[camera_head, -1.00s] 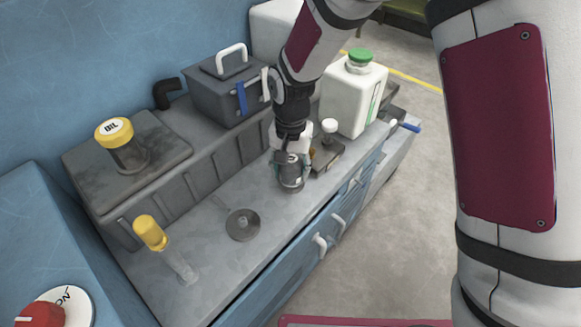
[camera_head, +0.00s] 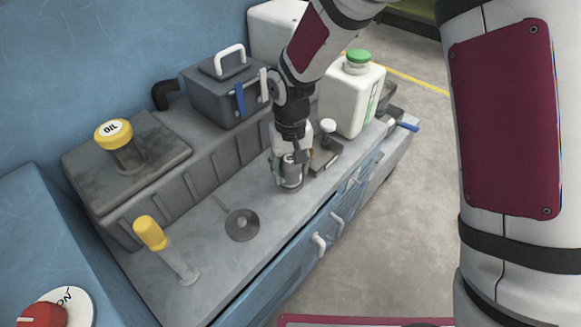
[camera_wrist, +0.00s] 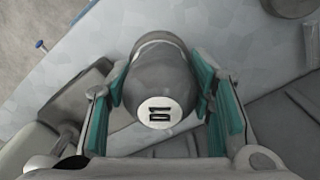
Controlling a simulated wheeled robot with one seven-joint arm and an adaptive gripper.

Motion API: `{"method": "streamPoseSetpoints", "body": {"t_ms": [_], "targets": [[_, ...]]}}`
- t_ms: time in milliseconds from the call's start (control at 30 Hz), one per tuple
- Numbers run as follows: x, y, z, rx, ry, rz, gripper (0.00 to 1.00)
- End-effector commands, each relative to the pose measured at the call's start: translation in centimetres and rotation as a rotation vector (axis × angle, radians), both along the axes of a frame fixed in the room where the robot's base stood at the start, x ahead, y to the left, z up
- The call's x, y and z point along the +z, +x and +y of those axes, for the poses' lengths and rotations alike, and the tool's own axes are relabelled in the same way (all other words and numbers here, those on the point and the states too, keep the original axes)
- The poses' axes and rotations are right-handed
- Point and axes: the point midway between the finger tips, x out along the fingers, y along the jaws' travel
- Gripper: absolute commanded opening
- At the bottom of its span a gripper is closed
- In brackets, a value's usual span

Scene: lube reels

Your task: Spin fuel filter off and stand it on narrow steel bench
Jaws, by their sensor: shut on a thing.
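The fuel filter appears as a dark grey cylinder with a round white label marked D1 (camera_wrist: 160,90) in the wrist view. My gripper (camera_wrist: 162,85) is shut on it, with a teal pad on each side. In the head view my gripper (camera_head: 290,162) points down over the grey metal worktop, and the fingers partly cover the filter (camera_head: 291,172).
An oil-capped unit (camera_head: 120,145), a dark handled box (camera_head: 228,85) and a white green-capped jug (camera_head: 352,95) stand around.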

Motion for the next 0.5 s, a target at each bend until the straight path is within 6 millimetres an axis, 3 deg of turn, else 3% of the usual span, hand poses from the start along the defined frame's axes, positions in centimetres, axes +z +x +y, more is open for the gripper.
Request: {"method": "streamPoseSetpoints", "body": {"t_ms": [233,500], "targets": [[-0.53,-0.26,-0.39,0.320,-0.003,0.012,0.14],[-0.64,-0.25,-0.38,0.396,-0.003,0.011,0.14]]}}
